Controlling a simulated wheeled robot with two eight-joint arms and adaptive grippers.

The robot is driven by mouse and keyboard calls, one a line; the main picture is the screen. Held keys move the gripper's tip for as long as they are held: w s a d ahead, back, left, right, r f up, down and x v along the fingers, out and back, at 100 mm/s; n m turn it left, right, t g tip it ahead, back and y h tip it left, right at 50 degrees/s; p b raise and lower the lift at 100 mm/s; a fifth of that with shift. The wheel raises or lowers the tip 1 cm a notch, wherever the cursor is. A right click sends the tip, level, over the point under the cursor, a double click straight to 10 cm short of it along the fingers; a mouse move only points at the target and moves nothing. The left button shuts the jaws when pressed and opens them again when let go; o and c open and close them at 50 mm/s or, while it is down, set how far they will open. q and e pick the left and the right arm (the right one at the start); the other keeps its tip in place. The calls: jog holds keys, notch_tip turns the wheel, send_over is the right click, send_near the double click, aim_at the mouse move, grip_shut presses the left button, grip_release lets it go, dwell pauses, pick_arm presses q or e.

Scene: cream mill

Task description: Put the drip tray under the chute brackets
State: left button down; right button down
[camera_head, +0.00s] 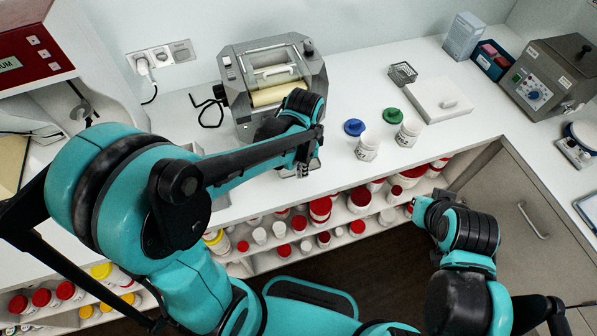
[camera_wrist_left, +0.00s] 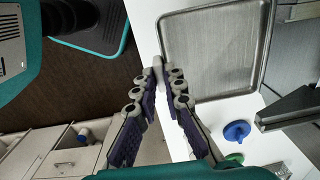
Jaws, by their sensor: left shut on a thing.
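The drip tray is a shallow grey metal tray with a raised rim (camera_wrist_left: 216,94), large at the top of the left wrist view. My left gripper (camera_wrist_left: 158,66) has its fingertips together at the tray's left edge and is shut on it. In the head view my left gripper (camera_head: 301,170) is low in front of the mill (camera_head: 262,82), and my arm hides most of the tray there. The chute brackets are not clear behind my wrist. My right gripper (camera_head: 414,208) is by the shelf front, its fingers too hidden to judge.
Shelves of jars sit below the counter edge.

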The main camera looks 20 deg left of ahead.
pick_arm(q)
jog(key=shift+w+a+f, duration=0.2)
jog(key=shift+w+a, duration=0.25)
jog(key=shift+w, duration=0.2)
jog(key=shift+w+a+f, duration=0.2)
jog(key=shift+w+a, duration=0.2)
jog(key=shift+w, duration=0.2)
jog(key=shift+f+b, duration=0.45)
jog(key=shift+f, duration=0.25)
jog(key=shift+s+d+f+b, duration=0.1)
jog(key=shift+f+b, duration=0.2)
jog(key=shift+f, duration=0.55)
jog(key=f+b, duration=0.1)
jog(key=f, duration=0.2)
jog(key=shift+w+f, duration=0.1)
jog(key=shift+w, duration=0.1)
jog(key=shift+s+f, duration=0.1)
jog(key=c, duration=1.6)
grip_release()
